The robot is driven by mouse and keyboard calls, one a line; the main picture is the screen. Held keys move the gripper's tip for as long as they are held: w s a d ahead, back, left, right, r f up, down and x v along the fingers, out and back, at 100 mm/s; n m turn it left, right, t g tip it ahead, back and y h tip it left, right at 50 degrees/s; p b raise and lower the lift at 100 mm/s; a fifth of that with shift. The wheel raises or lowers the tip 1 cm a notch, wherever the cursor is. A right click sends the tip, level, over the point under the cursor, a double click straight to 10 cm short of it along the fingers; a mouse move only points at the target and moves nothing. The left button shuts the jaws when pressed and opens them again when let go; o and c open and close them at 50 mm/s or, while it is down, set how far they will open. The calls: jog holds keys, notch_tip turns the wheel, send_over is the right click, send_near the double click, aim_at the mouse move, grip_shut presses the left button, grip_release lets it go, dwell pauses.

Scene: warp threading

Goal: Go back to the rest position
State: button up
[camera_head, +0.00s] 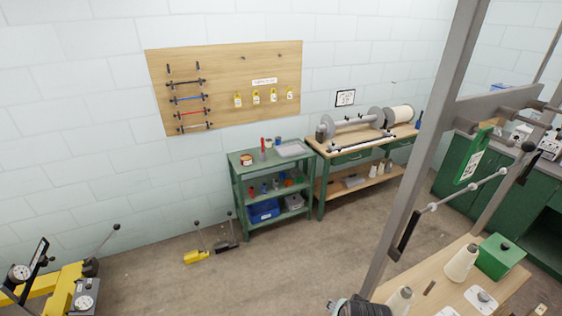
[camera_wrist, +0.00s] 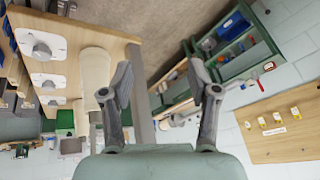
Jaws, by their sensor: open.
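My gripper (camera_wrist: 160,88) fills the lower middle of the wrist view. Its two dark fingers stand wide apart with nothing between their tips. Behind and left of the left finger in that view is a cream thread cone (camera_wrist: 95,70) by a wooden board. In the head view a small dark part of what looks like my arm (camera_head: 360,306) shows at the bottom edge; the fingers cannot be seen there.
A grey upright post (camera_head: 425,150) stands near the wooden table (camera_head: 420,285), which bears thread cones (camera_head: 461,263) and a green box (camera_head: 500,257). A green shelf cart (camera_head: 240,190) and a workbench (camera_head: 350,155) stand by the wall. The middle floor (camera_head: 290,265) is clear.

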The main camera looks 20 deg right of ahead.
jog(key=s+a+r+n+t+y+p, duration=0.1)
jog(key=a+r+n+t, duration=0.3)
jog(key=a+r, duration=0.4)
jog(key=s+a+r+n+t+y, duration=0.1)
jog(key=a+r+n+t, duration=0.3)
jog(key=a, duration=1.3)
notch_tip(320, 180, up, 5)
jog(key=shift+s+f+n+y+p, duration=0.2)
jog(key=shift+s+n+y+p, duration=0.15)
jog(key=shift+s+n, duration=0.65)
jog(key=shift+w, duration=0.15)
